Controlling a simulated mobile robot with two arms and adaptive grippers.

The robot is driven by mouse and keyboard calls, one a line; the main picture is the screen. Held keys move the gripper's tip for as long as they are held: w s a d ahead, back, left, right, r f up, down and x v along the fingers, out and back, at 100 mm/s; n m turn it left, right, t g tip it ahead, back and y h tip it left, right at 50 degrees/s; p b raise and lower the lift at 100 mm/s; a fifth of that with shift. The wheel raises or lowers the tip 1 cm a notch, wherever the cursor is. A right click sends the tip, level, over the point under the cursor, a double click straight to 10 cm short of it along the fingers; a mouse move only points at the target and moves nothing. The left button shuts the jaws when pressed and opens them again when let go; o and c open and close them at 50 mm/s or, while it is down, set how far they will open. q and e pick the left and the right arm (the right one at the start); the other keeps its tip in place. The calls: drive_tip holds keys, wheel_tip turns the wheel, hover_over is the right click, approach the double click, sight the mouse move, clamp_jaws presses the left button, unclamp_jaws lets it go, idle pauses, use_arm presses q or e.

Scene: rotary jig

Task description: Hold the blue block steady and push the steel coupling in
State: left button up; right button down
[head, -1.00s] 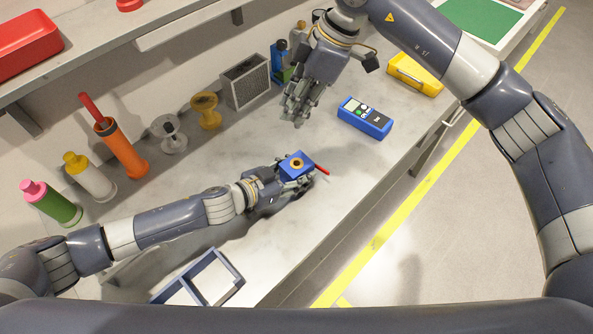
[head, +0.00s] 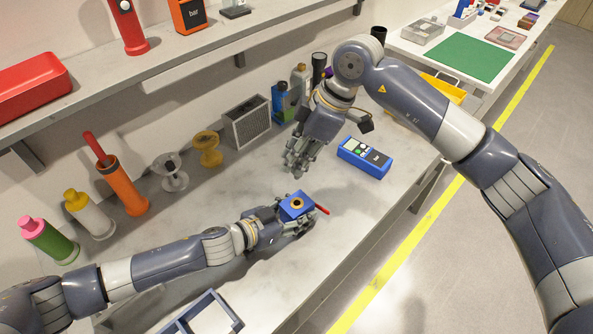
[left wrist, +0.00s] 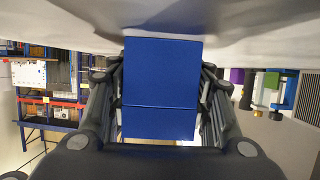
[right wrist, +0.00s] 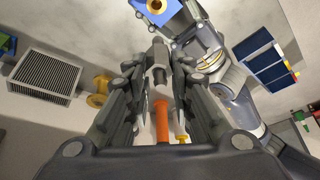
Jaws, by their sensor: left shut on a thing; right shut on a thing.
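The blue block (head: 297,205) has a brass-coloured ring around a dark hole on its upper face. My left gripper (head: 296,222) is shut on the block and holds it over the worktable; the block also fills the middle of the left wrist view (left wrist: 160,85). My right gripper (head: 297,165) is above and behind the block in the head view, apart from it. It is shut on the steel coupling (right wrist: 158,62), a grey cylinder between its fingers in the right wrist view. In that view the block (right wrist: 157,8) is at the top edge. The coupling cannot be made out in the head view.
A red rod (head: 321,208) shows just right of the block. A blue meter (head: 365,157) lies on the table (head: 215,170) to the right. Bottles, an orange cylinder (head: 124,190), spools and a grey vented box (head: 247,123) line the wall side. A blue-edged tray (head: 205,315) is in front.

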drive_tip(key=shift+f+m, duration=0.4)
drive_tip(key=shift+f, duration=0.95)
hover_over(289, 202)
drive_tip(key=d, duration=0.2)
drive_tip(key=shift+s+f, duration=0.1)
drive_tip(key=shift+f, duration=2.8)
drive_tip(key=shift+f, duration=1.8)
drive_tip(key=c, duration=1.3)
unclamp_jaws()
drive_tip(key=v, duration=1.2)
drive_tip(key=shift+s, duration=0.15)
